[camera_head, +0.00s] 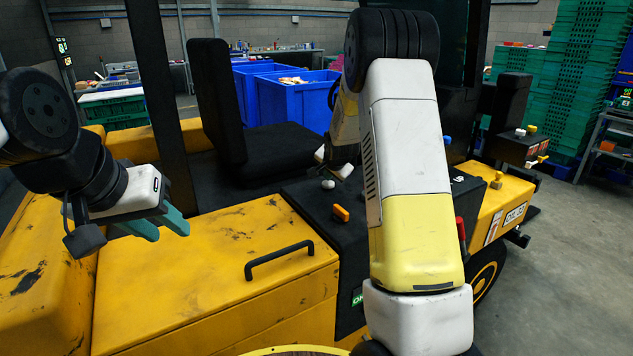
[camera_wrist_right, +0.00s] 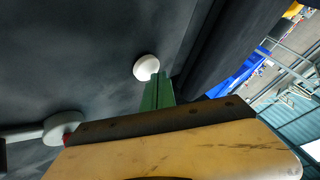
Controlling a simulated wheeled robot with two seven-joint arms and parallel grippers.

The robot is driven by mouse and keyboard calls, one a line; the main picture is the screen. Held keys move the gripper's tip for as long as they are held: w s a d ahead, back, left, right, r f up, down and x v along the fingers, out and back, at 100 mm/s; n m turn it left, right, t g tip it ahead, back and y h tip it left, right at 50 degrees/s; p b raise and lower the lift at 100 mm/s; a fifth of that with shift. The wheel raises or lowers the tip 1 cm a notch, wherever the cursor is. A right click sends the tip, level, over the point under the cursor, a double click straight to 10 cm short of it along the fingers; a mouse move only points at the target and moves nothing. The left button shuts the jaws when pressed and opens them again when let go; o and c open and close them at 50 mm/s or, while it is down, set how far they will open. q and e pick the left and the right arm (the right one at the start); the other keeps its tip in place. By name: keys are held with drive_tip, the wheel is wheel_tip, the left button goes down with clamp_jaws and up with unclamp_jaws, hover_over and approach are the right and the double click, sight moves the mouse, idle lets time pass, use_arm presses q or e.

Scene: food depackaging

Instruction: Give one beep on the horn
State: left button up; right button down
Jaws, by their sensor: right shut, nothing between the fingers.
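No control in view carries a readable horn label. In the right wrist view a round white button (camera_wrist_right: 146,67) stands on a dark panel. My right gripper (camera_wrist_right: 158,92) is shut and empty, its green fingertips close beside this button; I cannot tell whether they touch it. In the head view my right arm hides this gripper. There a white knob (camera_head: 328,184) and an orange control (camera_head: 340,213) sit on the vehicle's dark console. My left gripper (camera_head: 168,231) is open and empty above the yellow bodywork at the left.
A pale disc (camera_wrist_right: 62,128) on a lever is at the wrist view's lower left. The yellow vehicle has a black seat (camera_head: 217,100) and a black handle (camera_head: 279,259) on its cover. Blue bins (camera_head: 290,105) and stacked green crates (camera_head: 580,80) stand behind.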

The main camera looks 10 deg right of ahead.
sight(328, 184)
drive_tip(key=shift+f, duration=0.5)
idle(0.5)
drive_tip(key=shift+r, duration=0.9)
drive_tip(key=shift+r, duration=0.1)
drive_tip(key=shift+r, duration=2.4)
